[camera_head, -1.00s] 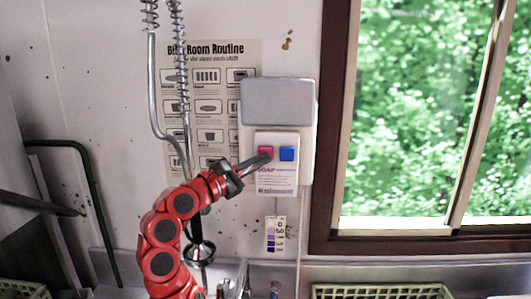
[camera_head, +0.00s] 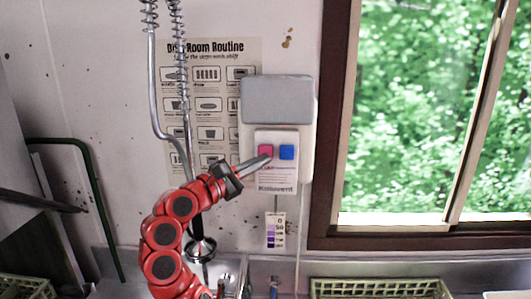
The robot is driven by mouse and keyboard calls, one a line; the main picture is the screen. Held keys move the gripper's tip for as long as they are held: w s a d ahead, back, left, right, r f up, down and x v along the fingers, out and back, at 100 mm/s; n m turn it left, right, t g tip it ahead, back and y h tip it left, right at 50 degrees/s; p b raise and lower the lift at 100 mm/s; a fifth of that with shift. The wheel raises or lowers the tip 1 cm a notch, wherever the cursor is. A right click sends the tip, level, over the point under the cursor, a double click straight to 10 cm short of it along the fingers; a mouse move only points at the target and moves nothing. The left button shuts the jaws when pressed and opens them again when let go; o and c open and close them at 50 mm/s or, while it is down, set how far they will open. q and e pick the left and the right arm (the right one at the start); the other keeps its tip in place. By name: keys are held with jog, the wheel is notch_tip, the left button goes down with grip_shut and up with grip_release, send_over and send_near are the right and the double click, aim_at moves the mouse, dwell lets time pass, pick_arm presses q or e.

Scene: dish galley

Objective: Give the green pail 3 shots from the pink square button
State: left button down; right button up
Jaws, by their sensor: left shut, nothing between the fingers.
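The pink square button (camera_head: 265,150) is on the left of a white wall dispenser (camera_head: 276,178), beside a blue square button (camera_head: 287,152). My left gripper (camera_head: 268,158) is shut and empty, with its tips at the lower edge of the pink button. I cannot tell whether the tips touch the button. The green pail is not in view. My right gripper is not in view.
A grey panel (camera_head: 277,100) sits above the buttons. A poster (camera_head: 212,70) and a coiled metal hose (camera_head: 178,60) are to the left. Green-yellow crates (camera_head: 380,288) stand along the bottom. A window (camera_head: 430,120) fills the right.

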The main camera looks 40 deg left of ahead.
pick_arm(q)
jog(key=shift+w+a+p, duration=0.15)
jog(key=shift+w+p, duration=0.2)
jog(key=shift+p, duration=0.05)
jog(key=shift+w+a, duration=0.45)
jog(key=shift+w, duration=0.15)
dwell(1.1)
jog(key=shift+d+r, duration=0.1)
jog(key=shift+s+d+p, duration=0.3)
jog(key=shift+s+p, duration=0.15)
jog(key=shift+s, duration=0.05)
jog(key=shift+s+d+p, duration=0.25)
jog(key=shift+s+p, duration=0.15)
jog(key=shift+s, duration=0.05)
jog(key=shift+s, duration=0.1)
